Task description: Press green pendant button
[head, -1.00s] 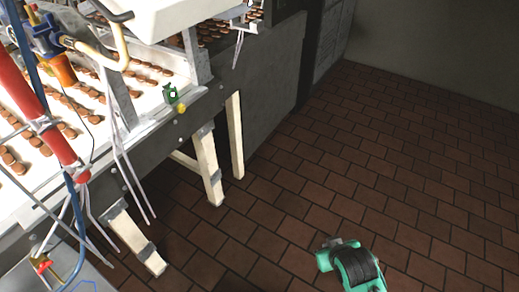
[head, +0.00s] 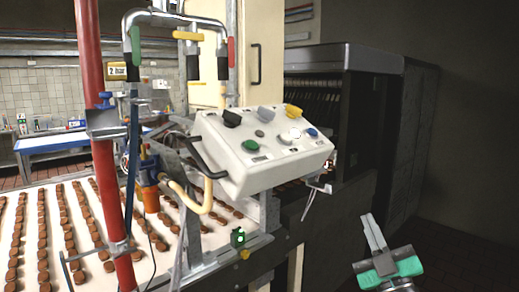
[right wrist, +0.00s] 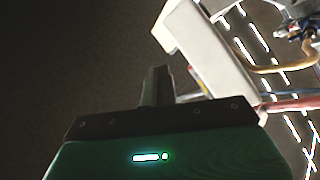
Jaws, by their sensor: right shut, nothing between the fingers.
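The white pendant box (head: 230,165) hangs over the conveyor in the head view, its tilted face towards me. The green button (head: 251,145) is on its lower left part. Black, yellow, white and blue knobs or buttons share the face. My right gripper (head: 372,222) is at the lower right, shut and empty, pointing up, below and right of the pendant and apart from it. In the right wrist view the shut fingers (right wrist: 157,85) show beside a white box (right wrist: 207,50) that looks like the pendant; its button face cannot be made out there. My left gripper is out of view.
A conveyor (head: 75,225) with rows of brown biscuits runs at the left. A red pole (head: 103,180) and hoses stand before it. A small green-lit box (head: 238,237) sits on the rail. A dark machine (head: 345,130) stands behind. Space at the right looks free.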

